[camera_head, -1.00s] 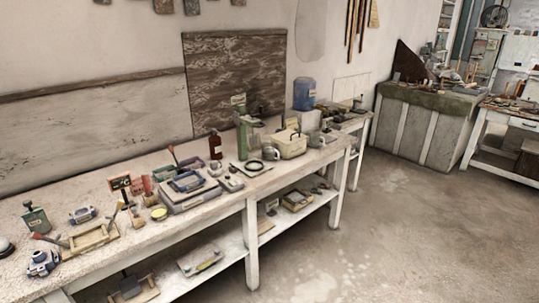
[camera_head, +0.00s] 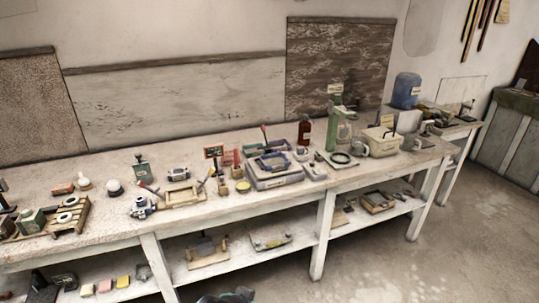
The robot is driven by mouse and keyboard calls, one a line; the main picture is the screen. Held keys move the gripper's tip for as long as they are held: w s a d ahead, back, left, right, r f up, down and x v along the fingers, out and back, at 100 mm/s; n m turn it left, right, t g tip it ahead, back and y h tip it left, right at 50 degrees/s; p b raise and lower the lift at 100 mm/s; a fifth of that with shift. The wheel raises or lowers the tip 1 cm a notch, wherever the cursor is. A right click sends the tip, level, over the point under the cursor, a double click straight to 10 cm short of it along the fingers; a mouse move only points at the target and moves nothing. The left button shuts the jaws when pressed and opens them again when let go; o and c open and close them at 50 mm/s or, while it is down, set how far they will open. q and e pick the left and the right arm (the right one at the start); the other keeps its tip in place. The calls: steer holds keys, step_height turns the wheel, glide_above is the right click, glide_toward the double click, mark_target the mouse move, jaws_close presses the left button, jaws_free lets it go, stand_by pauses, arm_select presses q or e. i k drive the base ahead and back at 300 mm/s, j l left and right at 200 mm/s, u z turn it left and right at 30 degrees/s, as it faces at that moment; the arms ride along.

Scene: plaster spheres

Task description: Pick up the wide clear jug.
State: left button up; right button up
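I cannot single out a wide clear jug for certain at this size. A tall pale green, see-through container (camera_head: 341,128) stands towards the right end of the long workbench (camera_head: 110,226). A small greyish jug or mug (camera_head: 362,150) stands to its right, and another grey vessel (camera_head: 408,142) is beside the cream box. A large blue, partly see-through water container (camera_head: 406,91) stands farther back on the right.
The cream box (camera_head: 381,140), a brown bottle (camera_head: 304,131) and stacked trays (camera_head: 274,172) crowd the bench's right half. A wooden rack (camera_head: 70,214) is at left. A lower shelf (camera_head: 215,262) holds small items. Open floor (camera_head: 470,235) lies at the right.

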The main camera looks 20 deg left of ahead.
mark_target(358, 144)
steer(key=i+l+u, duration=0.1)
steer(key=u, duration=0.75)
steer(key=i+l+u, duration=0.2)
steer(key=l, duration=0.15)
steer(key=i+l+u, duration=0.15)
steer(key=l, duration=0.2)
steer(key=i+l+u, duration=0.2)
steer(key=l, duration=0.2)
steer(key=l+u, duration=0.2)
steer(key=l, duration=0.2)
steer(key=i+l+u, duration=0.15)
steer(key=l, duration=0.3)
